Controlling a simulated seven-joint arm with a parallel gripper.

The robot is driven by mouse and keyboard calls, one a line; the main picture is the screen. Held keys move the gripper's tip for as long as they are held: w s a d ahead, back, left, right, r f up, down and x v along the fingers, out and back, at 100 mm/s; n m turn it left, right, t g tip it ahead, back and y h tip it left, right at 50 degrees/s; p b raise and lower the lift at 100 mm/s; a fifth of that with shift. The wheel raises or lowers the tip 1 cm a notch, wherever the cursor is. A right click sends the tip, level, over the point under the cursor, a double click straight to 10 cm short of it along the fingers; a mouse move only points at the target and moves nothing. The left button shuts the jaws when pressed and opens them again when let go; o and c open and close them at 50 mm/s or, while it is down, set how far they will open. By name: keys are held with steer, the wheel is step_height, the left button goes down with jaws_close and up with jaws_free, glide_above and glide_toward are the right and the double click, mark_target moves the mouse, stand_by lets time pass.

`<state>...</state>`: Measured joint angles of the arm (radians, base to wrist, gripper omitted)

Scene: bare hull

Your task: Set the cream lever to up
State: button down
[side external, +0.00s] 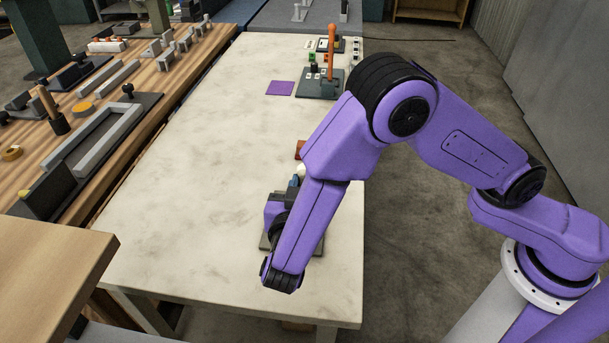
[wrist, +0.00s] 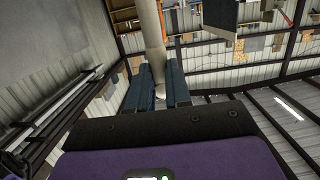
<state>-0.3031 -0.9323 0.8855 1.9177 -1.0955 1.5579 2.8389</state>
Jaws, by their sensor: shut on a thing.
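The cream lever (wrist: 150,25) shows in the wrist view as a pale rod running from the top edge down between the two blue fingers. My gripper (wrist: 158,88) is shut on it. In the side view my gripper (side external: 294,182) is low over the near right part of the table, and a small cream end of the lever (side external: 301,169) shows just beyond the fingers. A grey base plate (side external: 318,246) lies under my wrist, mostly hidden by my arm. The lever's foot and exact tilt are hidden in the side view.
A red-orange block (side external: 299,149) is partly hidden behind my arm. Farther back stand an orange lever (side external: 330,66) on a dark base (side external: 318,90) and a flat purple square (side external: 280,88). The pale table (side external: 190,190) is clear on the left.

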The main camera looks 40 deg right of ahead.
steer(key=shift+s+a+f+t+h, duration=0.25)
steer(key=shift+s+a+t+h, duration=0.45)
steer(key=shift+s+a, duration=0.1)
steer(key=c, duration=1)
jaws_free()
steer(key=shift+c, duration=0.2)
steer(key=v, duration=1.7)
steer(key=shift+s+a+r, duration=0.15)
